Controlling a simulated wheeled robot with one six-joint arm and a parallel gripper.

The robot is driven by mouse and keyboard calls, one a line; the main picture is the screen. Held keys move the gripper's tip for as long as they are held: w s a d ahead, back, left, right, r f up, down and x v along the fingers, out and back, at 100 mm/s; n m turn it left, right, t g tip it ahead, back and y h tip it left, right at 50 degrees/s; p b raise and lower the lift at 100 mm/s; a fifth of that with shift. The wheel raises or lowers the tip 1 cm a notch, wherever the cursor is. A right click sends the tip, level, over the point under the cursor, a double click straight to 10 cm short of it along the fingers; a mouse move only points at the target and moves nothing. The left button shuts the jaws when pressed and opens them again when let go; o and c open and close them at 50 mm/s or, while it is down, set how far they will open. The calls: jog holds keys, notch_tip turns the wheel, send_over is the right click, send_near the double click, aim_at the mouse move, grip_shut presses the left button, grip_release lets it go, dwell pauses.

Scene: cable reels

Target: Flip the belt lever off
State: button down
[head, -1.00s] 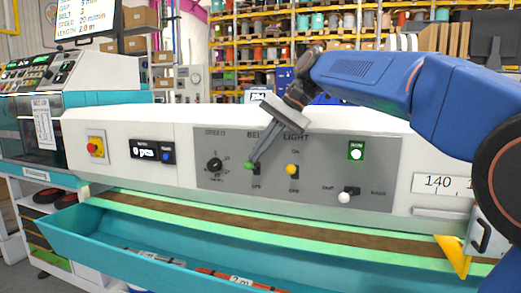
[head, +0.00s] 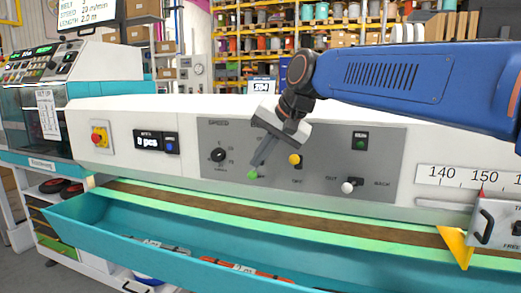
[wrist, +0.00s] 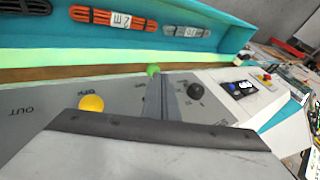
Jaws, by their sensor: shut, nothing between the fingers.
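The belt lever's green knob (head: 253,175) is low on the grey control panel (head: 215,182), pointing down. My gripper (head: 257,163) is shut with nothing held, its fingertips just above the knob. They look close to it or touching; I cannot tell which. The knob also shows in the wrist view (wrist: 153,70), just beyond the tips of the shut fingers (wrist: 155,80). My gripper hides the lever's label and upper part in the head view. The indicator window (head: 360,141) at the panel's upper right is dark green.
A white-knobbed lever (head: 348,187) is further right, a black speed dial (head: 218,155) left. A red stop button (head: 99,137) is far left. A teal trough (head: 120,232) runs below.

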jog(key=shift+w+r, duration=0.1)
jog(key=shift+r, duration=0.1)
jog(key=shift+r, duration=0.7)
jog(key=s+d+r, duration=0.4)
jog(key=s+r, duration=0.5)
jog(key=shift+s+d, duration=0.2)
jog(key=shift+d, duration=0.15)
